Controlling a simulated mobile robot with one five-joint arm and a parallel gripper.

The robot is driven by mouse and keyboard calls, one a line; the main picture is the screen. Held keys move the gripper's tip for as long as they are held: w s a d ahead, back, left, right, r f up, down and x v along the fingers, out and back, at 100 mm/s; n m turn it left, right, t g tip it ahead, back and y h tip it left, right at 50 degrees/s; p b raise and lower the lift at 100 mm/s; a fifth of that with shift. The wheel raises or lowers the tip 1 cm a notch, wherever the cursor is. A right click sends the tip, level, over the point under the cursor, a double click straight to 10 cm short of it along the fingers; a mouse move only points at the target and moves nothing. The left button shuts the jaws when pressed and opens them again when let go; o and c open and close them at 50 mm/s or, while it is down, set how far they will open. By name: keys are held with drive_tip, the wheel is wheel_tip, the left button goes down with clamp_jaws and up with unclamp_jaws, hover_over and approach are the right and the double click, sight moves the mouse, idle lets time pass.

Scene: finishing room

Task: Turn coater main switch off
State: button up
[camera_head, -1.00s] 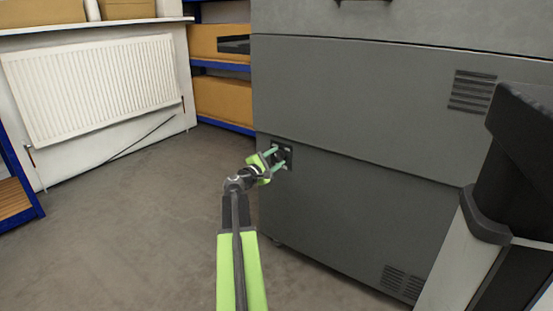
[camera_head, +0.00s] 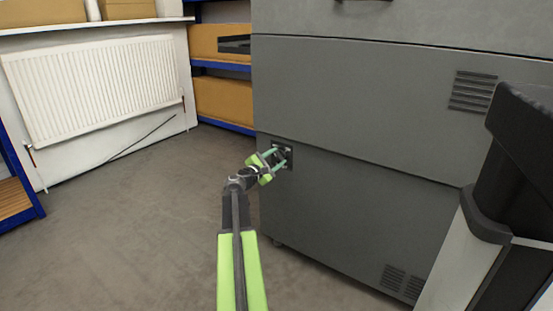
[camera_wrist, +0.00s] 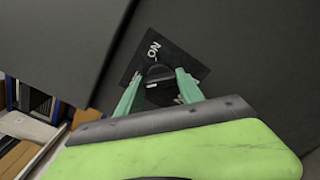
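The coater's main switch is a dark knob (camera_wrist: 159,71) on a black plate (camera_wrist: 178,48). A white "ON" mark shows on the plate in the wrist view; a second white mark is partly hidden by a finger. In the head view the switch plate (camera_head: 289,153) sits low near the left edge of the grey coater cabinet (camera_head: 350,95). My gripper (camera_head: 281,157) is at the plate, its two green fingers apart. In the wrist view the fingertips (camera_wrist: 160,74) stand on either side of the knob. I cannot tell whether they touch it.
A black and white unit (camera_head: 520,170) stands close at the right. A white radiator (camera_head: 95,85) hangs on the left wall, and blue shelves (camera_head: 224,67) with boxes stand behind. The floor (camera_head: 130,220) left of my arm is clear.

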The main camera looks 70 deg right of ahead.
drive_tip(key=o, duration=0.4)
drive_tip(key=v, duration=1.7)
drive_tip(key=shift+w+a, duration=0.1)
drive_tip(key=shift+a, duration=0.15)
